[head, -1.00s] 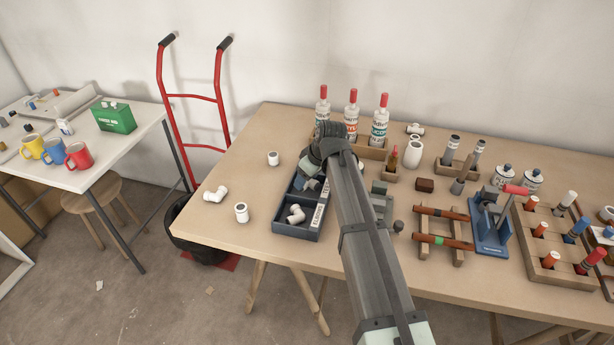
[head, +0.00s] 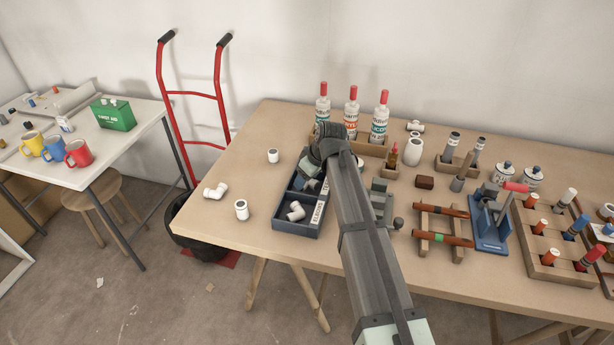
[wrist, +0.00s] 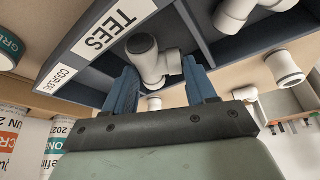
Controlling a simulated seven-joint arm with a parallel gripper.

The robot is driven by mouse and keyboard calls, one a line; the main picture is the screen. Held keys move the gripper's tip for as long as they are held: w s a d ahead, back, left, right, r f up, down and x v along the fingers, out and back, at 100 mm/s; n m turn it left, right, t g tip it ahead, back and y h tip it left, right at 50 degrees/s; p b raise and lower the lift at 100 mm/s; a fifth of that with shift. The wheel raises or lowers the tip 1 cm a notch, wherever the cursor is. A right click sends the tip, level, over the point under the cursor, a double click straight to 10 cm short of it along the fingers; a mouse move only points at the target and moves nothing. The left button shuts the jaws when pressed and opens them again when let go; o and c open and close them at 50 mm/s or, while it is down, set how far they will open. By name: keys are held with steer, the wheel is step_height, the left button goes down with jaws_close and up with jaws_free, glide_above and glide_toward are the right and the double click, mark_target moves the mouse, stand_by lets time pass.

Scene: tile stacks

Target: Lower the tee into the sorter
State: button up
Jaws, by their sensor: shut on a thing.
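The tee (wrist: 146,56), a white pipe fitting, sits between the two blue fingers of my gripper (wrist: 160,75) in the wrist view. My gripper is shut on it. The tee is over the sorter's compartment beside the TEES label (wrist: 108,33); I cannot tell whether it touches the floor there. In the head view the sorter (head: 291,228) is a dark blue divided tray, and my gripper (head: 312,184) is low at its middle compartment. My arm hides the tee and much of the sorter's far part. A white elbow (head: 295,211) lies in the front compartment.
A loose elbow (head: 215,192) and two couplers (head: 241,210) (head: 273,156) stand left of the sorter. Bottles in a wooden rack (head: 372,151) are behind it. A small grey vise (head: 382,205) is close on the right.

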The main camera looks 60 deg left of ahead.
steer(key=shift+f, duration=0.95)
stand_by(0.7)
steer(key=o, duration=1.1)
steer(key=shift+c, duration=0.2)
steer(key=shift+o, duration=0.4)
steer(key=shift+s, duration=0.1)
steer(key=shift+s+d, duration=0.1)
steer(key=shift+s, duration=0.05)
